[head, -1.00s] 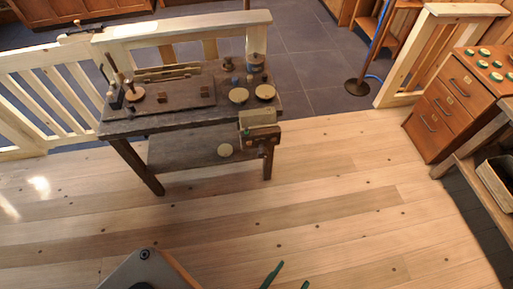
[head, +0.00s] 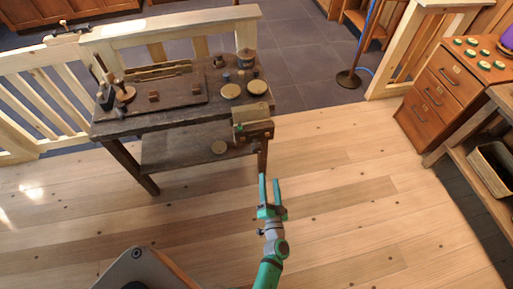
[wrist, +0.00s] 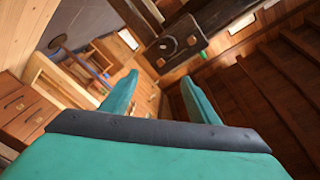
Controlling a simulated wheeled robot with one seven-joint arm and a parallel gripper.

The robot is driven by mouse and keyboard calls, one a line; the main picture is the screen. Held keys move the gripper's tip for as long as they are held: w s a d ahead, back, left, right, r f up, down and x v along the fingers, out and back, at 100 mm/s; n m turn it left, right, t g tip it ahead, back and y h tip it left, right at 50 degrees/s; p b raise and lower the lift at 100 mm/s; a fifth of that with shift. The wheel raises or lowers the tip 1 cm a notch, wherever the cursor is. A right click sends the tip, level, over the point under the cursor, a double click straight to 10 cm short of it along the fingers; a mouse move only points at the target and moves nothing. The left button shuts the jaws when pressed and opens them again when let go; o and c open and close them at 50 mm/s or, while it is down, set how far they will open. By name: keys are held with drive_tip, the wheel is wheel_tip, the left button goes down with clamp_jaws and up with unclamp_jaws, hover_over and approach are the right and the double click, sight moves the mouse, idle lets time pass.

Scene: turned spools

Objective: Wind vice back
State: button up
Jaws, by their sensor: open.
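The vice (head: 253,130) is a wooden block with pale and dark jaws on the front right corner of the dark workbench (head: 180,126) in the head view. My gripper (head: 270,180) is open and empty, pointing up the picture, a little below the vice and apart from it. In the wrist view the two teal fingers (wrist: 160,100) are spread, with nothing between them.
Round discs (head: 230,91) and small turned pieces stand on the bench top. A pale railing (head: 180,28) runs behind the bench. A drawer cabinet (head: 437,95) stands at right. The plank floor (head: 360,200) before the bench is clear.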

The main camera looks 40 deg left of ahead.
drive_tip(key=g+y, duration=0.2)
approach(258, 151)
drive_tip(key=a, duration=0.1)
drive_tip(key=x, duration=0.9)
drive_tip(key=shift+w, duration=0.5)
drive_tip(key=shift+x, duration=0.85)
drive_tip(key=shift+s+a, duration=0.1)
drive_tip(key=shift+s, duration=0.05)
drive_tip(key=c, duration=1)
